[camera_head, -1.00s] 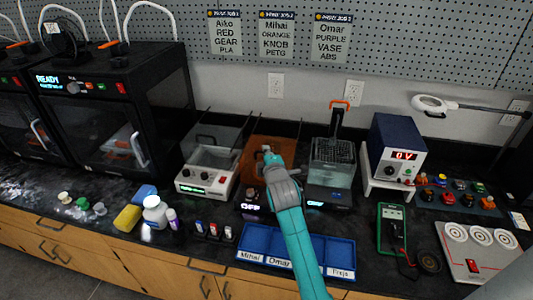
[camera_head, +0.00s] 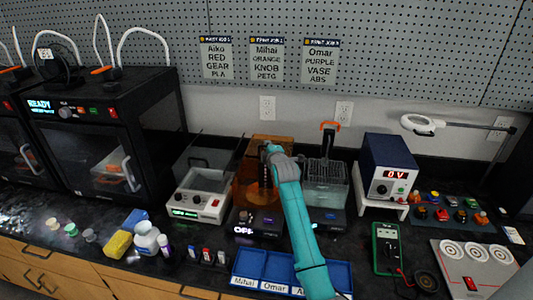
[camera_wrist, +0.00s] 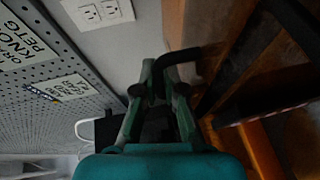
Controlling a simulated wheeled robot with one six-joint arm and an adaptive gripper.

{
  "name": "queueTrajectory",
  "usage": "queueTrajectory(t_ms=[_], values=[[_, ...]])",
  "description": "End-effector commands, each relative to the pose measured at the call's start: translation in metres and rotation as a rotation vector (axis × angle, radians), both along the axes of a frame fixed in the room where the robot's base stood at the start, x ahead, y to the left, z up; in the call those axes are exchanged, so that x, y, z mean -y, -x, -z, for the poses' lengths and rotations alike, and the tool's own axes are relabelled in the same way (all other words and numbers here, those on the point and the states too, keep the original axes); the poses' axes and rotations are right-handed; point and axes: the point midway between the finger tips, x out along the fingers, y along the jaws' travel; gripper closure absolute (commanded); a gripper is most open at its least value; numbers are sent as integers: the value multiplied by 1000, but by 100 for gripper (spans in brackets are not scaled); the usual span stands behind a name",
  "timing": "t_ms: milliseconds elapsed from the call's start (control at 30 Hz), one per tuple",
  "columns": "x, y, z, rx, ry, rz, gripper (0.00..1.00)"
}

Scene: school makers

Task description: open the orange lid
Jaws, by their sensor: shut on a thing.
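The orange see-through lid (camera_head: 257,143) belongs to a box (camera_head: 262,222) with a lit display, at the middle of the bench. The lid appears raised and tilted back toward the wall, though my arm covers part of it. My gripper (camera_head: 271,149) is at the lid's upper part in the head view. In the wrist view my gripper (camera_wrist: 158,95) is closed around the end of a dark curved handle (camera_wrist: 182,57), which runs to the orange panel (camera_wrist: 185,25) beside it. The exact contact between fingers and handle is dark.
A clear tank (camera_head: 326,183) with an orange-handled basket stands close on the right. A white-fronted device (camera_head: 197,200) with a clear cover stands on the left. A blue tray (camera_head: 250,264) lies in front, under my arm. The pegboard wall (camera_head: 380,60) is behind.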

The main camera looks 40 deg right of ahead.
Motion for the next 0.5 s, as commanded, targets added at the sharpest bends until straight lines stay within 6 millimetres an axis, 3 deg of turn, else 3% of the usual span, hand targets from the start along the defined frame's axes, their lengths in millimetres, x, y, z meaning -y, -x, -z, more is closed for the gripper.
queueTrajectory(t_ms=[367, 433, 500], values=[[2, -2, 1, -2, -1, -1, 100], [2, -2, 1, -2, -1, -1, 81], [2, -2, 1, -2, -1, -1, 80]])
